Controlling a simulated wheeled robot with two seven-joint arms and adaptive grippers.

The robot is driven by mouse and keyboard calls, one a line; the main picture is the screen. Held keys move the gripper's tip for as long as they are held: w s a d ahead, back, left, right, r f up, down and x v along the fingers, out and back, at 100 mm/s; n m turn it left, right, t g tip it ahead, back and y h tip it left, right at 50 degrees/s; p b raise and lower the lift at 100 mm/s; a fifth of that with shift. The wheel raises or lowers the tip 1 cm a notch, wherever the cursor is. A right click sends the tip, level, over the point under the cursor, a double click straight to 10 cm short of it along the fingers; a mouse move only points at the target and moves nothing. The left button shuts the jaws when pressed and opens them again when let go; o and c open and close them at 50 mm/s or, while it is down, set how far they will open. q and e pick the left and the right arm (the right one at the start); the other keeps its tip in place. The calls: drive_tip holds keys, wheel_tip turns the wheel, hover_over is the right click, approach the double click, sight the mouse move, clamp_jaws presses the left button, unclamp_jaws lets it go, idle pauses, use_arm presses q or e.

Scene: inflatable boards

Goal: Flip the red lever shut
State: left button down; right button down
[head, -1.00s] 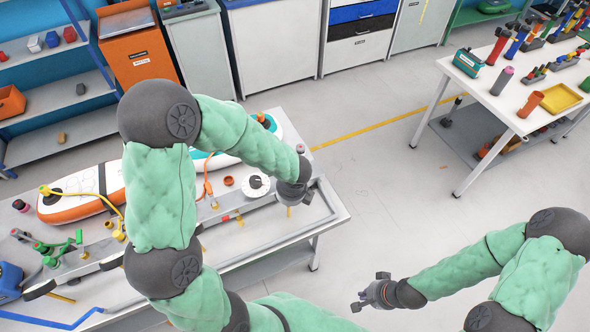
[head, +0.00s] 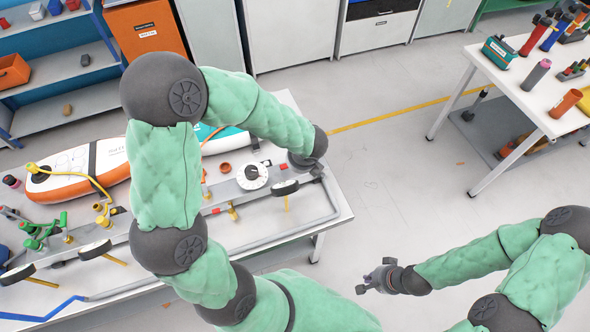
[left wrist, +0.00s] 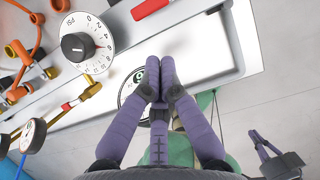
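A small red lever (left wrist: 69,105) on a yellow brass valve (left wrist: 91,89) shows in the left wrist view, on the grey panel bar left of my gripper. In the head view the yellow valve (head: 233,212) is small, below the white dial. My left gripper (left wrist: 160,66) has its purple fingers together, with nothing seen between them. It is over the panel's right part, apart from the lever, and partly covers a round gauge (left wrist: 128,92). In the head view the left fingers are hidden behind the wrist. My right gripper (head: 374,278) is open and empty over the floor.
A white dial with a black knob (left wrist: 75,45) stands between the lever and the bench's far side. An inflatable board (head: 75,168) lies on the bench. Open floor is to the right.

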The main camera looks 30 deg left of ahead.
use_arm(q)
drive_tip(key=shift+f, duration=0.1)
idle(0.3)
drive_tip(key=b+x, duration=0.3)
drive_tip(key=x, duration=0.7)
